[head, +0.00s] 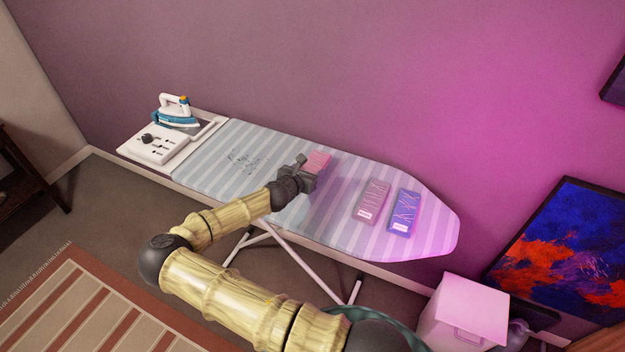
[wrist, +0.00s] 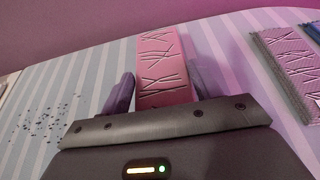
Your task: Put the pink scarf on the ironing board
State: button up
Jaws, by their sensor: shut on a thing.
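The pink scarf (head: 319,160) is a folded block with thin dark and pale lines. It is between the fingers of my gripper (head: 310,172), over the middle of the ironing board (head: 285,142). In the wrist view the scarf (wrist: 165,66) stands out ahead between the two dark fingers of my gripper (wrist: 160,88), which is shut on it. The board has a pale blue and grey striped cover. I cannot tell whether the scarf's underside touches the board.
A mauve folded scarf (head: 371,202) and a blue-purple one (head: 404,212) lie right of my gripper on the board. Dark specks (head: 245,161) mark the cover to the left. An iron (head: 175,112) stands at the left end. A pale box (head: 464,312) is below right.

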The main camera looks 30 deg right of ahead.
jog(key=shift+f, duration=0.15)
jog(key=shift+f+p, duration=0.3)
jog(key=shift+f, duration=1.8)
jog(key=shift+f, duration=0.1)
jog(key=o, duration=1)
jog(key=b+v, duration=0.2)
jog(key=v, duration=1)
